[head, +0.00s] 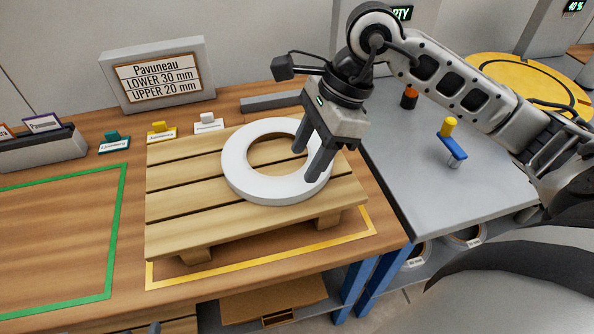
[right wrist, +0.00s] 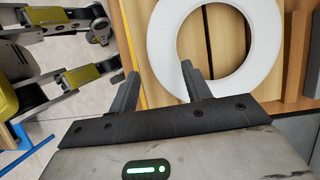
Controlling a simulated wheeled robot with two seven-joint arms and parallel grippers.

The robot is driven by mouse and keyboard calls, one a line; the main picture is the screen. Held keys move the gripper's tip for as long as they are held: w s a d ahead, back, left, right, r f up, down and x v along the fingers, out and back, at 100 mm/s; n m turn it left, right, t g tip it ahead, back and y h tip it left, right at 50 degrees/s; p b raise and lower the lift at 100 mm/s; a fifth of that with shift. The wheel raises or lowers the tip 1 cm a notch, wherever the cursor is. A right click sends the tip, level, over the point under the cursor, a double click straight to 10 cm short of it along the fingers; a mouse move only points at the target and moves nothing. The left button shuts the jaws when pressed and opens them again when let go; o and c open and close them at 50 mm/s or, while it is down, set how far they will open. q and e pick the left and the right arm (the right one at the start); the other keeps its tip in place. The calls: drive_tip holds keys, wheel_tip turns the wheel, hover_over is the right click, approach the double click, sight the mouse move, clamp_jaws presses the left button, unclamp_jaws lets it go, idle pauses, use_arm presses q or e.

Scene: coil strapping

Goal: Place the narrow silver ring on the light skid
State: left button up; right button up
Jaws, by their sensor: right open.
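A pale, whitish-silver ring (head: 240,172) lies flat on the slatted light wooden skid (head: 185,210), near its right side. It also shows in the right wrist view (right wrist: 160,45), beyond my fingertips. My right gripper (head: 307,163) is open, its two dark fingers apart, at the ring's right side. One finger shows over the ring's hole and the other over its right rim. In the right wrist view, the gripper (right wrist: 160,75) holds nothing between its fingers. I cannot tell whether a finger touches the ring. My left gripper is not clearly visible.
A sign reading "Pavuneau, lower 30 mm, upper 20 mm" (head: 157,78) stands behind the skid. Small tag holders (head: 162,132) line the back. A green-outlined area (head: 115,228) at left is empty. A grey table (head: 430,190) at right bears a blue-and-yellow tool (head: 452,145).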

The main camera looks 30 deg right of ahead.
drive_tip(key=v, duration=0.5)
drive_tip(key=shift+r, duration=0.1)
drive_tip(key=shift+s, duration=0.1)
idle(0.3)
